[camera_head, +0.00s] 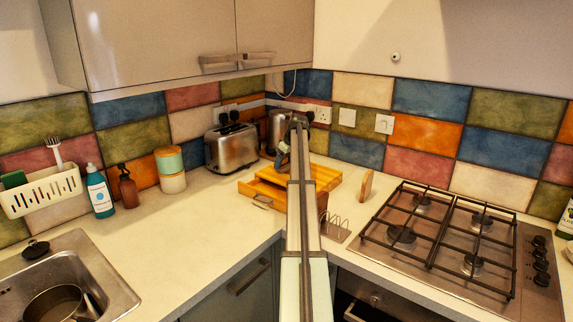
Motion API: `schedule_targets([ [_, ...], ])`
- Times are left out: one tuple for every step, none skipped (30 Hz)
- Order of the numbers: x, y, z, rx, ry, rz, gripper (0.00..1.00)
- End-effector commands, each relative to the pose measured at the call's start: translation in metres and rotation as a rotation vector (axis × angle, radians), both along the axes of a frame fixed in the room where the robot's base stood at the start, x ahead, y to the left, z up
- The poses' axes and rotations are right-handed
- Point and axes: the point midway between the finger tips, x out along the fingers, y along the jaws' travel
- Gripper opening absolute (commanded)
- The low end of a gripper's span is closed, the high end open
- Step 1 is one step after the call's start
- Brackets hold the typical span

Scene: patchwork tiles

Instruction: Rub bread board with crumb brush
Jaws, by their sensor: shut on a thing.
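The bread board (325,178) is a yellow wooden block with a drawer-like front part, on the counter in the corner. My arm reaches across the middle of the view and hides part of the board. My gripper (284,158) is at the far end of the arm, over the board's back left part, and looks small and partly hidden. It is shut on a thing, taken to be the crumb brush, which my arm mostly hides. I cannot tell whether the brush touches the board.
A toaster (231,147) and a kettle (278,130) stand behind the board. A metal rack (336,228) and an upright wooden piece (366,186) are right of it, before the gas hob (440,240). The counter (190,225) at left is clear up to the sink (110,275).

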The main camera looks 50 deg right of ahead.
Motion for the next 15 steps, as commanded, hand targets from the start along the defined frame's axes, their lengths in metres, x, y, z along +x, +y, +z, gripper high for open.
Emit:
schedule_targets([
  [0.0,-0.007,0.0,0.0,0.001,-0.002,0.45],
  [0.0,-0.01,0.0,0.0,0.001,-0.002,0.45],
  [-0.003,-0.01,0.0,0.0,0.001,-0.002,0.45],
  [-0.007,-0.008,0.0,0.0,0.001,-0.002,0.45],
  [-0.011,-0.008,0.0,0.0,0.001,-0.002,0.45],
  [-0.015,-0.008,-0.001,0.0,0.001,-0.002,0.45],
  [-0.017,-0.008,-0.001,0.0,0.001,-0.002,0.45],
  [-0.02,-0.008,0.0,-0.001,0.001,-0.002,0.45],
  [-0.024,-0.008,0.0,-0.001,0.001,-0.002,0.45],
  [-0.027,-0.008,0.0,-0.001,0.001,-0.002,0.45],
  [-0.029,-0.008,0.0,-0.001,0.001,-0.002,0.45],
  [-0.033,-0.008,0.0,-0.001,0.001,-0.002,0.45],
  [-0.035,-0.008,0.0,-0.001,0.001,-0.001,0.45],
  [-0.038,-0.008,0.0,-0.001,0.001,-0.001,0.45],
  [-0.042,-0.008,0.0,-0.001,0.001,-0.001,0.45],
])
